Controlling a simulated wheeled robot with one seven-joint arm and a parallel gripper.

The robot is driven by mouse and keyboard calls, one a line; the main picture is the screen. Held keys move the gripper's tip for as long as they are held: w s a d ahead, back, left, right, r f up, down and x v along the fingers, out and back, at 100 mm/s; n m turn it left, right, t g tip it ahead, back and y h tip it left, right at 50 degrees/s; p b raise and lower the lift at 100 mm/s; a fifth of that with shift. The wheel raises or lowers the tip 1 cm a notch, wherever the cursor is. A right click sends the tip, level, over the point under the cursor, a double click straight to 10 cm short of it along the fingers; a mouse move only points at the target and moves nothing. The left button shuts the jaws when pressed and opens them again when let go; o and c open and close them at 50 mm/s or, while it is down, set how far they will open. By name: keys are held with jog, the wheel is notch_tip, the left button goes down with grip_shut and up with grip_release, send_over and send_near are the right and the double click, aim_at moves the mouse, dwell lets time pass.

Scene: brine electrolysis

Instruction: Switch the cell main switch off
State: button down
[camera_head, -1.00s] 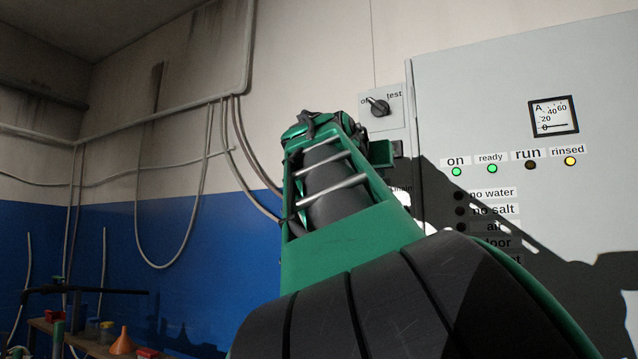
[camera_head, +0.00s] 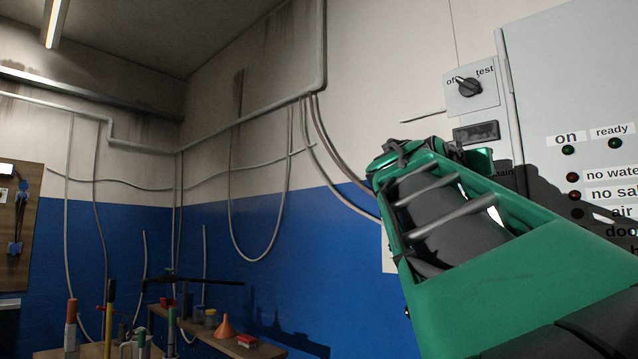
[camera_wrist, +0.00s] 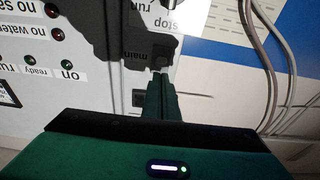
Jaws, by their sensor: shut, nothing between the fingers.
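The "on" lamp (camera_head: 568,150) and the "ready" lamp (camera_head: 615,143) look dark. The "on" lamp also looks dark in the wrist view (camera_wrist: 67,64).
An off/test selector (camera_head: 469,87) sits above a small dark window (camera_head: 475,132). Red warning lamps (camera_head: 573,178) line the cabinet. A "stop" label (camera_wrist: 164,22) is close to the switch. Hanging cables (camera_head: 335,150) run left of the cabinet. A bench (camera_head: 225,343) with an orange funnel stands lower left.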

jog(key=s+a+r, duration=0.4)
jog(key=a+r, duration=0.6)
jog(key=a, duration=0.1)
jog(key=shift+r, duration=0.25)
jog(key=shift+d, duration=0.15)
